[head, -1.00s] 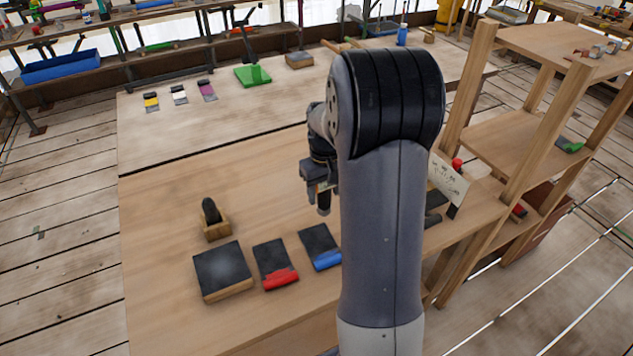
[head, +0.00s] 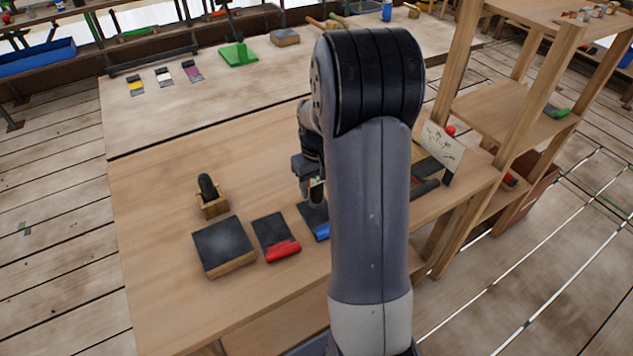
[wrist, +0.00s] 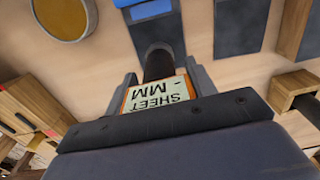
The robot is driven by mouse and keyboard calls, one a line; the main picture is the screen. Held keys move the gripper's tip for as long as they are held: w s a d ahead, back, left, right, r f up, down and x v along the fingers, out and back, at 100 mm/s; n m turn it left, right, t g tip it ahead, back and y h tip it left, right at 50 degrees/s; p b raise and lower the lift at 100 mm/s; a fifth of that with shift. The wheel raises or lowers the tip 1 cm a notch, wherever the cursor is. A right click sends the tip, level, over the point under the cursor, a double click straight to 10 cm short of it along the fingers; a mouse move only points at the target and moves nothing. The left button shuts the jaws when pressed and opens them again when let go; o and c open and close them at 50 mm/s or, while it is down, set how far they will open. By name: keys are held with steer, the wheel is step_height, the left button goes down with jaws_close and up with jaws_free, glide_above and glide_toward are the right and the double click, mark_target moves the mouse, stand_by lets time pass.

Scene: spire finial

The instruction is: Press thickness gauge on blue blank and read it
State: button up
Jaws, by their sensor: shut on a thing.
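My gripper (wrist: 160,93) is shut on the thickness gauge (wrist: 158,95), which has a pale face reading "SHEET MM", an orange edge and a dark cylindrical tip. The gripper also shows in the head view (head: 313,188), partly behind my arm. The blue blank (wrist: 155,22) is a dark plate with a blue end, lying on the bench. It also shows in the head view (head: 321,231), partly covered by my arm. The gauge's tip is over the blank's end away from the blue edge. I cannot tell whether it touches. No reading is visible.
To the left in the head view are a red-ended blank (head: 277,238), a dark-topped block (head: 223,248) and a wooden holder (head: 212,204) with a black piece. A wooden shelf (head: 508,105) stands right. A round brown disc (wrist: 62,15) lies beside the blue blank.

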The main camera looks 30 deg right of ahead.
steer(key=shift+f, duration=0.15)
stand_by(0.4)
steer(key=shift+f+b, duration=1)
steer(key=shift+f, duration=0.25)
steer(key=shift+f, duration=0.1)
stand_by(0.8)
steer(key=shift+r+p, duration=1.95)
steer(key=shift+r, duration=0.65)
steer(key=shift+f, duration=0.25)
steer(key=shift+f+b, duration=1.8)
steer(key=shift+f, duration=0.35)
